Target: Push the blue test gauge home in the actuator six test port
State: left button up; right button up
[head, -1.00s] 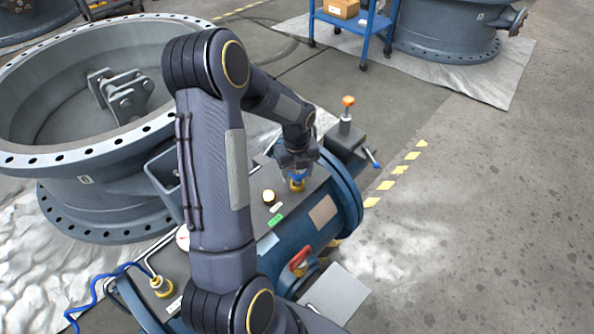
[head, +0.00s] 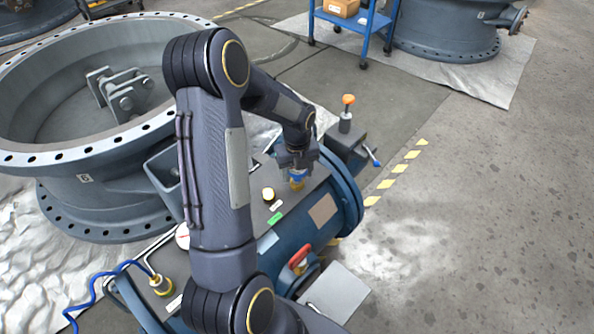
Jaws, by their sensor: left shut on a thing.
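My left gripper (head: 297,165) points down over the far end of the blue actuator (head: 290,245). It is shut on the blue test gauge (head: 297,174), of which only a small blue part shows under the fingers. The gauge sits right above a brass fitting (head: 297,184) on the actuator's top plate. I cannot tell from here whether the gauge is fully seated in it. My left arm hides part of the actuator. My right gripper is not in view.
A large flanged valve body (head: 110,190) stands at the left. An orange-topped post (head: 347,110) rises behind the actuator. A blue hose (head: 100,285) runs at lower left. Floor at right is clear.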

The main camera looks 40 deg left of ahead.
pick_arm(q)
jog(key=shift+f, duration=0.25)
jog(key=o, duration=1.5)
jog(key=shift+c, duration=0.2)
jog(key=shift+r, duration=0.15)
jog(key=shift+r+p, duration=3.15)
jog(key=shift+r, duration=0.55)
